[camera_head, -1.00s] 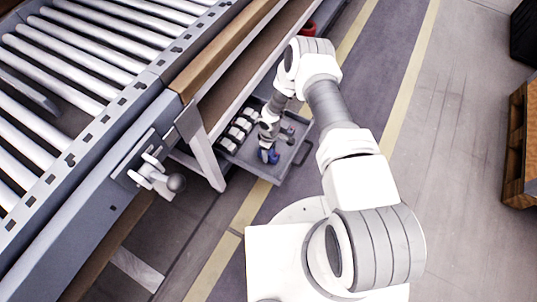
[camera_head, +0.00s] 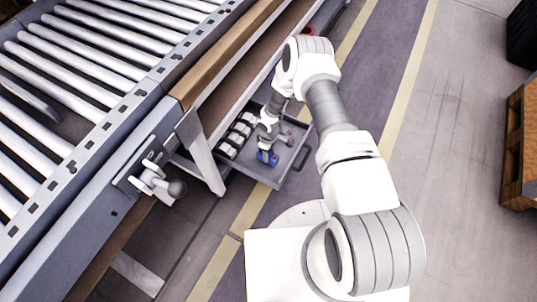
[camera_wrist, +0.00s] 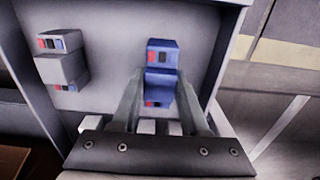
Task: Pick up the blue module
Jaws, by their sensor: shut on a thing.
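The blue module (camera_wrist: 161,82) sits between the two fingers of my gripper (camera_wrist: 161,100) in the wrist view. It has red and dark squares on its ends. In the head view the blue module (camera_head: 268,158) shows as a small blue shape below my gripper (camera_head: 266,148), over the grey tray (camera_head: 263,174). My gripper is shut on it. The wrist view shows the tray floor (camera_wrist: 110,40) behind the module; I cannot tell whether the module touches it.
A light grey module (camera_wrist: 62,66) stands to the left in the wrist view. Several grey-white modules (camera_head: 236,136) line the tray's left side in the head view. The roller conveyor (camera_head: 85,75) and its support leg (camera_head: 200,155) stand close on the left. Open floor (camera_head: 440,200) lies right.

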